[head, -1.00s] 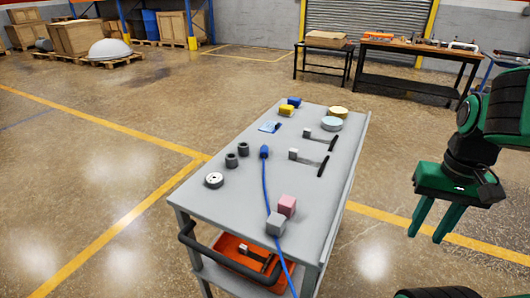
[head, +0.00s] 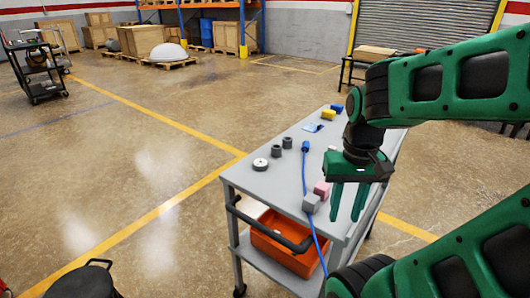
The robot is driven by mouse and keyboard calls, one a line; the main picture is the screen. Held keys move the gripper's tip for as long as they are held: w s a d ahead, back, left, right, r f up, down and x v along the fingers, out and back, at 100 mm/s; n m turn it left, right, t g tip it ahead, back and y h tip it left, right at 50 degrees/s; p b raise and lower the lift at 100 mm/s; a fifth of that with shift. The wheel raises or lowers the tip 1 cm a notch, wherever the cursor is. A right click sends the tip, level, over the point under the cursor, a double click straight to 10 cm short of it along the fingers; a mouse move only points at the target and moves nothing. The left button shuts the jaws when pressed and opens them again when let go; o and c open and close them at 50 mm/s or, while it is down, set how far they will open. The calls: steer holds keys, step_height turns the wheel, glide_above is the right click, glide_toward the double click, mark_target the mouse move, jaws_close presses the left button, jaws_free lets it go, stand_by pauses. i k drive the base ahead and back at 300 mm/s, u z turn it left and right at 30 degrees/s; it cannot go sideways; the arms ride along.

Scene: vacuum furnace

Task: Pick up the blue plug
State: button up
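The blue plug (head: 305,147) lies on the grey cart top (head: 268,183) at the end of a blue cable (head: 304,176). The cable runs toward the near end of the cart and hangs over its edge. My gripper (head: 345,217) points down with its two green fingers apart and nothing between them. In the picture it is right of and below the plug, by the cart's right side; its exact height above the top is unclear. My arm hides the right part of the cart top.
A pink block (head: 321,190) and a grey block (head: 311,203) lie close to the fingers. Dark cylinders (head: 287,142) and a white disc (head: 260,164) lie left of the plug. Yellow (head: 328,114) and blue blocks (head: 337,107) lie farther back. An orange bin (head: 280,249) sits below.

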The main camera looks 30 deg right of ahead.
mark_target(306, 145)
steer(key=u, duration=2.5)
steer(key=k, duration=2.2)
steer(key=z, duration=1.75)
steer(key=i, duration=0.5)
steer(key=z, duration=0.1)
